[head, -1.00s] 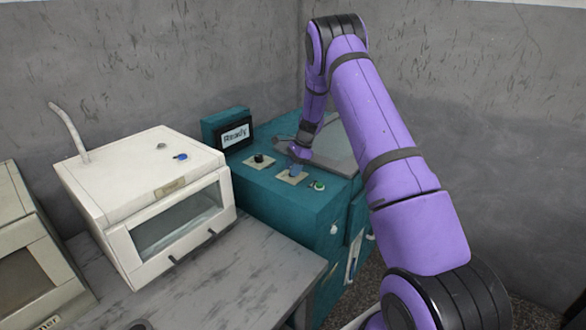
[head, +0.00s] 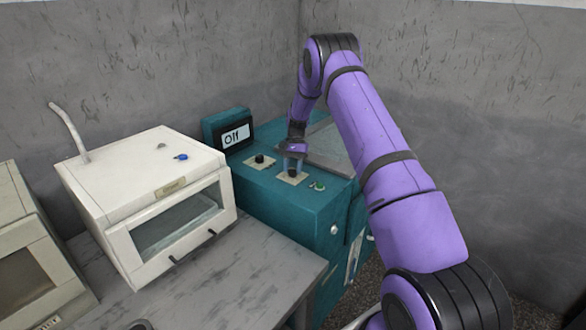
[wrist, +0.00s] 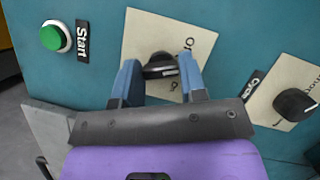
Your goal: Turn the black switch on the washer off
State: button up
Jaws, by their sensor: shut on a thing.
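The washer is a teal machine (head: 290,210) with a display (head: 236,136) that reads "Off". The black switch (head: 292,173) is a round knob on a beige plate on the washer's top. It also shows in the wrist view (wrist: 160,66), where its plate carries partly hidden lettering. My gripper (head: 293,161) points down at this switch. In the wrist view, its two blue fingers (wrist: 159,76) stand on either side of the knob, shut on it. The lower part of the plate is hidden by the gripper.
A second black knob (head: 259,159) sits on its own plate to the left. A green Start button (head: 318,185) is to the right. A white box-shaped machine (head: 145,200) stands on the grey table (head: 240,275) at the left.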

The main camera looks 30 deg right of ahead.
jog(key=shift+n+g+h, duration=0.5)
jog(key=shift+n+h, duration=0.1)
jog(key=shift+n, duration=1.4)
jog(key=o, duration=0.9)
jog(key=v, duration=1)
jog(key=shift+w+r, duration=0.25)
jog(key=shift+r, duration=0.15)
